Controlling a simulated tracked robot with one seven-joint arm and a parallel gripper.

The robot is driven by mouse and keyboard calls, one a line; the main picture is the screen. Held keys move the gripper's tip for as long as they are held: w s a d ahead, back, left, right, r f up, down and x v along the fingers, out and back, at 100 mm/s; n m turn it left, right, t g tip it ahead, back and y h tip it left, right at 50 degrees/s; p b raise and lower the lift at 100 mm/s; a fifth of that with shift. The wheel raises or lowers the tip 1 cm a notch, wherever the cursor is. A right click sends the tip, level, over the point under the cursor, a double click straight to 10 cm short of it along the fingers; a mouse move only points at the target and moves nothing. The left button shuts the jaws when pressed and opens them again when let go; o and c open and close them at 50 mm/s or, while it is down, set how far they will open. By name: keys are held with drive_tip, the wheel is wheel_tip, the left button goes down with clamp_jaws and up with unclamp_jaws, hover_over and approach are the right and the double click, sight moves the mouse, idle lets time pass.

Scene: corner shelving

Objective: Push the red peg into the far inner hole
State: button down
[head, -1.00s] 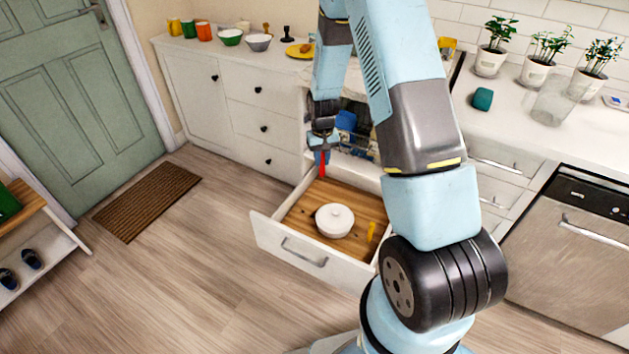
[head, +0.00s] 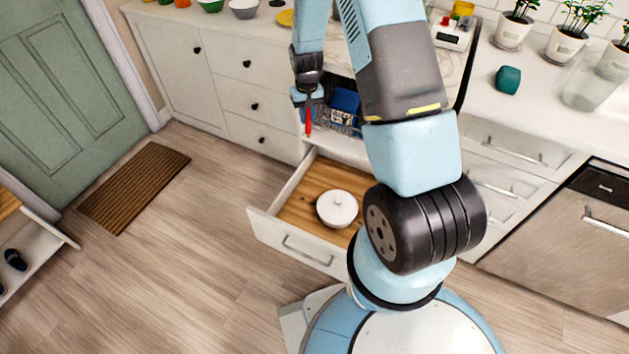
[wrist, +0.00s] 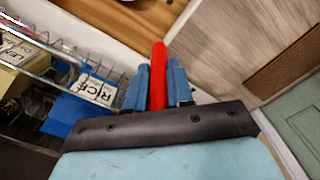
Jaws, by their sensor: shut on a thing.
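My gripper (head: 307,101) is shut on the red peg (head: 308,124), which points down below the fingers. It hangs in front of the corner shelf opening, above the back left of the open drawer (head: 258,222). In the wrist view the red peg (wrist: 158,75) sits between the two blue fingers of my gripper (wrist: 158,84) and sticks out past their tips.
A white lidded pot (head: 337,208) stands in the drawer. A wire rack (wrist: 62,60) with labelled boxes (wrist: 97,90) is close to the left of my gripper in the wrist view. A teal object (head: 508,79) and potted plants stand on the right counter. Open floor lies left of the drawer.

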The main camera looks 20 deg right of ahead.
drive_tip(key=shift+f, duration=0.15)
drive_tip(key=s+f+m, duration=0.1)
drive_tip(key=s+f, duration=0.2)
drive_tip(key=f, duration=1)
drive_tip(key=s+f+m+t, duration=0.1)
drive_tip(key=s+f+m, duration=0.1)
drive_tip(key=f, duration=1.2)
drive_tip(key=shift+s+f, duration=0.2)
drive_tip(key=shift+s, duration=0.7)
drive_tip(key=shift+r+m, duration=0.1)
drive_tip(key=shift+m, duration=0.2)
drive_tip(key=shift+m, duration=0.3)
drive_tip(key=shift+d+f, duration=0.1)
drive_tip(key=shift+f, duration=2.65)
drive_tip(key=shift+m, duration=0.3)
